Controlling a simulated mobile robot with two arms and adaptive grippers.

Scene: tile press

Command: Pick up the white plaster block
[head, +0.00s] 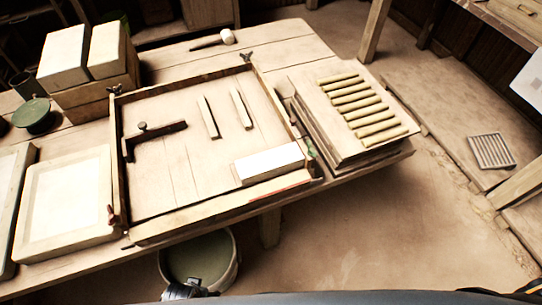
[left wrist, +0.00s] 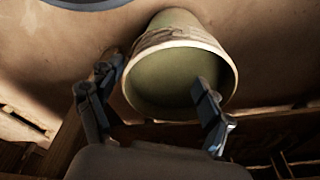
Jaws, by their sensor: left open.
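The white plaster block (head: 269,161) lies flat in the near right corner of a shallow wooden frame (head: 188,225) on the workbench. Its top is bright white and its front side is tan. My left gripper (left wrist: 150,96) is open in the left wrist view, with nothing between its fingers and a bucket (left wrist: 175,75) beyond them. In the head view a dark part of my left arm (head: 187,291) shows at the bottom edge, below the bench and well away from the block. The block is not in the left wrist view. My right gripper is not in view.
Two thin wooden strips (head: 208,117) and a dark angled tool (head: 155,137) lie inside the frame. Boards with several green-yellow rods (head: 352,99) stand to its right. Two cream blocks (head: 64,57) sit at the back left. The bucket (head: 203,262) stands under the bench's front edge.

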